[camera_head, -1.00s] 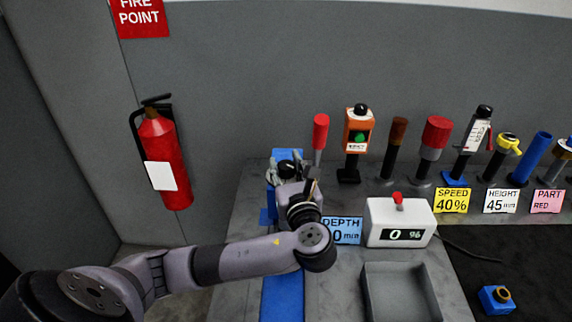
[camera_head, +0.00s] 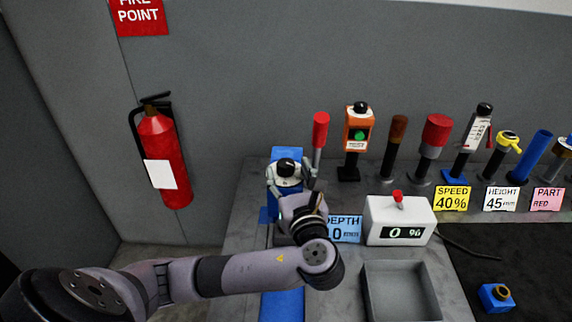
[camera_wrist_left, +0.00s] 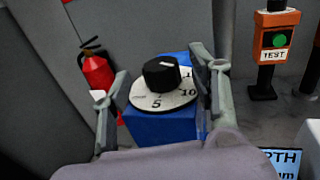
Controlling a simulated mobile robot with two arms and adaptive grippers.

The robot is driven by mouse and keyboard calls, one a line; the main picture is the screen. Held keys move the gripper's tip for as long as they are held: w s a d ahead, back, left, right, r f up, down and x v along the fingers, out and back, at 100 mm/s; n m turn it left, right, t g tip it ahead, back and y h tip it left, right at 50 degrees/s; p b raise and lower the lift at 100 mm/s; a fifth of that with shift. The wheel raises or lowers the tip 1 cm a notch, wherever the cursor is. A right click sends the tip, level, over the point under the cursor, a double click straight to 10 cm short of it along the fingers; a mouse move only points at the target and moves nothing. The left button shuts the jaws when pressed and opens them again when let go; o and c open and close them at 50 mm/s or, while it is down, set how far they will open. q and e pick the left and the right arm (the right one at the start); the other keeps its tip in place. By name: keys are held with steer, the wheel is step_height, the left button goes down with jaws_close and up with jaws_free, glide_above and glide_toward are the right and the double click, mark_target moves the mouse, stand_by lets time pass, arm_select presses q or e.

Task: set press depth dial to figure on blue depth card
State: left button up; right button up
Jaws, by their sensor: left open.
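The press depth dial is a black knob (camera_wrist_left: 161,73) on a white scale plate (camera_wrist_left: 150,98), set on a blue block (camera_wrist_left: 160,127). The figures 5 and 10 show on the scale. In the head view the knob (camera_head: 287,166) sits between my left gripper's fingers. My left gripper (camera_head: 291,180) is open, with one finger on each side of the dial and gaps to the knob in the wrist view (camera_wrist_left: 163,75). The blue depth card (camera_head: 345,229) stands right of my wrist, its left part hidden; a 0 and "mm" show. My right gripper is out of view.
A white box reading 0 % (camera_head: 400,221) stands right of the card, with a grey tray (camera_head: 402,292) in front. A red-topped lever (camera_head: 320,131) rises close to the right of the dial. An orange test box (camera_head: 358,130) stands further right.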

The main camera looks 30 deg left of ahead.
arm_select(q)
steer(key=v, duration=0.8)
steer(key=shift+s, duration=0.25)
steer(key=shift+d, duration=0.15)
